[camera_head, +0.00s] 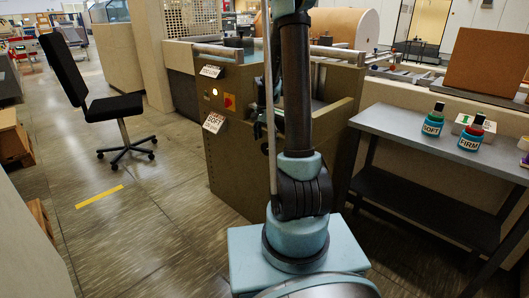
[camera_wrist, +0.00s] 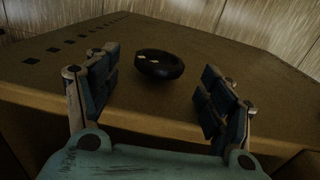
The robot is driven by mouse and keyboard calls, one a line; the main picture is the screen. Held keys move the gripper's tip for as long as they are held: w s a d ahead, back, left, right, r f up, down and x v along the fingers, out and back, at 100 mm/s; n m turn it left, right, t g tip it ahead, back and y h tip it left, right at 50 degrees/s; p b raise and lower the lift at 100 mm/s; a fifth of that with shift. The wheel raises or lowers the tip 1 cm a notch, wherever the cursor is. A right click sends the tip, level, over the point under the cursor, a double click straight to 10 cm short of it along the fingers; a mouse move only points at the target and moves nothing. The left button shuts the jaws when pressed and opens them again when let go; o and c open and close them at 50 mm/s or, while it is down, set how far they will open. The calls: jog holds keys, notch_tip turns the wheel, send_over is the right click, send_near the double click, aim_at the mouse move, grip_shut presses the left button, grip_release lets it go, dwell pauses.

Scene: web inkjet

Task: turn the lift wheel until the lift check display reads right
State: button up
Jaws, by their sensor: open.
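A round black wheel (camera_wrist: 160,71) with two small pale marks sits on a brown panel in the wrist view. I take it to be the lift wheel. My gripper (camera_wrist: 158,86) is open, with one finger left and one finger right of the wheel in the picture. The wheel shows in the gap, a little beyond the fingers, and I see no contact. In the head view my arm covers part of the olive machine cabinet (camera_head: 232,150), and my gripper is not visible. I cannot make out a lift check display in either view.
A row of dark square marks (camera_wrist: 68,43) runs along the panel. A black chair (camera_head: 113,106) stands at left. Open floor lies between chair and cabinet.

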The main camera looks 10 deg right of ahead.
aim_at(266, 149)
jog(key=shift+s+d+f, duration=0.1)
jog(key=shift+s+f, duration=0.05)
jog(key=shift+f, duration=3)
jog(key=shift+c, duration=0.3)
jog(key=c, duration=1)
